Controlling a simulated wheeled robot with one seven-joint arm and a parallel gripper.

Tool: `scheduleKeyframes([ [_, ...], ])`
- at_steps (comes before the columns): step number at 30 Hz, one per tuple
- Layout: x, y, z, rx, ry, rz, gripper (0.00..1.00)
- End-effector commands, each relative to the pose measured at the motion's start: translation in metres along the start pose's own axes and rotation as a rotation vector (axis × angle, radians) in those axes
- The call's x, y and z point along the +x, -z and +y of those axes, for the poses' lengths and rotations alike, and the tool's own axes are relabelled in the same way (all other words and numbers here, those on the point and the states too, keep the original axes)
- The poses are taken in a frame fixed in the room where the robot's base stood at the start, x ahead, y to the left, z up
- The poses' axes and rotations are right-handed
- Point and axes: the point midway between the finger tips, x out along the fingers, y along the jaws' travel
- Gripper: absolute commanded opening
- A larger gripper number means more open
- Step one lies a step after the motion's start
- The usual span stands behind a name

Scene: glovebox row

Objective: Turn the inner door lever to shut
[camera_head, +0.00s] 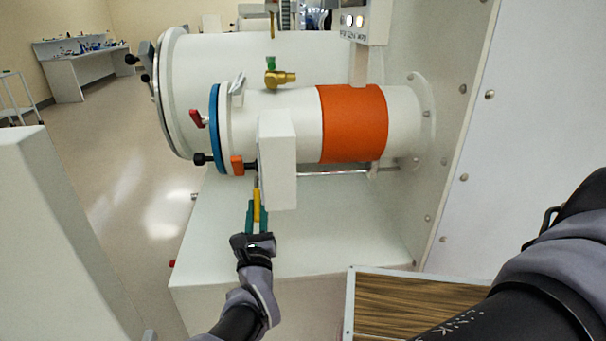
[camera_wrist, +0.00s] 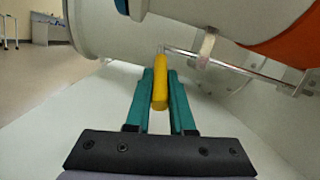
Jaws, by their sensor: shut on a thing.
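The lever with a yellow grip (camera_head: 257,198) hangs down below the white box on the near side of the small antechamber tube (camera_head: 300,100). It points roughly straight down, and its upper part is partly hidden beside the box. In the wrist view, the yellow grip (camera_wrist: 160,94) lies between my green fingers. My gripper (camera_head: 257,212) is shut on this grip from below; it also shows in the wrist view (camera_wrist: 161,85). The inner door itself is not visible.
The white box (camera_head: 277,160) stands out just above my gripper. A larger white cylinder (camera_head: 200,75) lies behind the small tube, which has an orange band (camera_head: 353,124). A red handle (camera_head: 197,119) and an orange block (camera_head: 237,165) are near the blue ring. A metal rod (camera_wrist: 235,66) runs beneath the tube.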

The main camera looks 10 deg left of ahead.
Motion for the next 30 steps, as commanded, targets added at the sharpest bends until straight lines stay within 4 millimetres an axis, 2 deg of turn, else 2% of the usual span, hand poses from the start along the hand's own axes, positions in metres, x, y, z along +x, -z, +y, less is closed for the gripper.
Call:
scheduleKeyframes([
  [6,0.003,0.015,0.003,0.006,0.025,-0.143,0.0],
  [15,0.008,0.024,0.005,0.014,0.05,-0.268,0.0],
  [30,0.009,0.025,0.006,0.015,0.056,-0.296,0.0],
])
